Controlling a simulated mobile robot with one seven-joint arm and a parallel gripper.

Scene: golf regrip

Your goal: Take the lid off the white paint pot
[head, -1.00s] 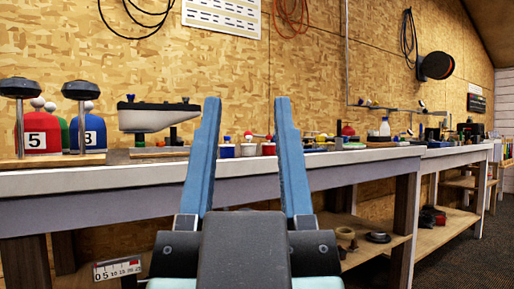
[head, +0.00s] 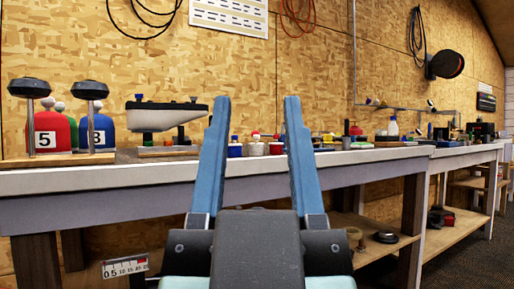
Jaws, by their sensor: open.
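The white paint pot (head: 256,149) stands on the workbench between the fingers of my gripper in the head view. It is small and far beyond the fingertips. Something red shows on top of it, but the lid is too small to make out clearly. A blue pot (head: 235,150) stands to its left and a red pot (head: 276,148) to its right. My gripper (head: 255,105) is open and empty in front of the bench, its two blue fingers pointing up and forward.
The workbench (head: 120,178) runs across the view, its front edge ahead of my gripper. A grey-white device (head: 165,116) and red and blue numbered headcovers (head: 50,130) stand at the left. More small items lie to the right. A lower shelf (head: 385,250) holds round parts.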

